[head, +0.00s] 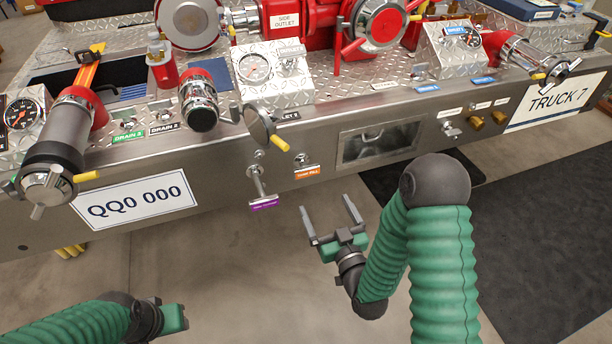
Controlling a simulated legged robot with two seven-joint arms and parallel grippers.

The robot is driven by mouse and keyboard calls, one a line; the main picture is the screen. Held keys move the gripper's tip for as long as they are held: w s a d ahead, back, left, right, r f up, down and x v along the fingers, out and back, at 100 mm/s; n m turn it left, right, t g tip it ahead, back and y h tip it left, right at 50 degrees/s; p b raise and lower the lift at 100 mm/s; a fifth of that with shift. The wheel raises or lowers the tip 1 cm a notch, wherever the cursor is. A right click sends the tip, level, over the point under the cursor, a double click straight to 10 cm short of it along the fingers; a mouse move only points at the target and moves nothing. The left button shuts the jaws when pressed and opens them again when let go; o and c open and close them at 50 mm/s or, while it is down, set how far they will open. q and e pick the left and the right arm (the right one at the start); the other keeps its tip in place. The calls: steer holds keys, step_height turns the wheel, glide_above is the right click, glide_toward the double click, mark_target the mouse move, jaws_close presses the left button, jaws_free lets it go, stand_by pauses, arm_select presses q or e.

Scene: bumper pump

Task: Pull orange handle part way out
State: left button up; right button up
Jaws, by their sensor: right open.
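The orange handle (307,172) is a small T-shaped pull with an orange label, on the front steel panel of the truck bumper. Its grip sits close to the panel, with only a short stem showing. My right gripper (327,204) is open and empty, below and slightly right of the orange handle, with its two fingers pointing up toward the panel. It is apart from the handle. My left gripper (172,317) is at the lower left, far from the handle; its fingers are not clearly visible.
A purple-labelled handle (264,202) sticks out on a longer rod, just left of the orange one. A recessed window (380,142) is to the right. Floor space before the bumper is clear.

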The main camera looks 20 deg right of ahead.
mark_target(308, 172)
steer(key=w+b, duration=0.1)
steer(key=w, duration=0.3)
steer(key=w+b, duration=0.2)
steer(key=w, duration=0.3)
steer(key=w+b, duration=0.1)
steer(key=w, duration=0.4)
steer(key=shift+w+a+f+b, duration=0.15)
steer(key=shift+a+f+b, duration=0.1)
steer(key=shift+b, duration=0.1)
arm_select(q)
steer(key=s+x, duration=0.1)
steer(key=x, duration=0.5)
steer(key=shift+f, duration=0.45)
arm_select(e)
steer(key=shift+w+r, duration=0.15)
steer(key=shift+w, duration=0.3)
arm_select(q)
steer(key=shift+s, duration=0.1)
